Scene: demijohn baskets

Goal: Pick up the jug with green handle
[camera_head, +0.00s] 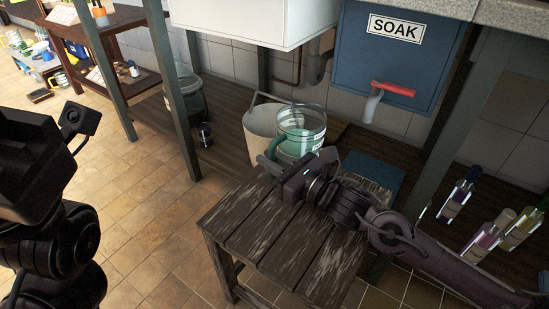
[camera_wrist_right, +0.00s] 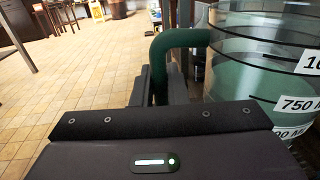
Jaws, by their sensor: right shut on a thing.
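The clear jug with green handle (camera_head: 301,135) stands upright at the far side of the dark wooden stool in the head view. Its lower part is hidden by my right gripper, so I cannot tell whether its base touches the stool. My right gripper (camera_head: 279,167) is at the jug's left side. In the right wrist view the jug (camera_wrist_right: 262,75) fills the right side, with several volume labels. Its green handle (camera_wrist_right: 176,42) runs down between my right fingers (camera_wrist_right: 160,90), which are shut on it. My left arm is at the left edge; its jaws cannot be made out.
The stool (camera_head: 245,235) has bare room at its front. A beige bucket (camera_head: 262,122) stands behind the jug. A blue SOAK panel with a red-handled tap (camera_head: 390,90) is at the back. Several bottles (camera_head: 485,235) stand at the right. A grey post (camera_head: 178,95) rises left of the stool.

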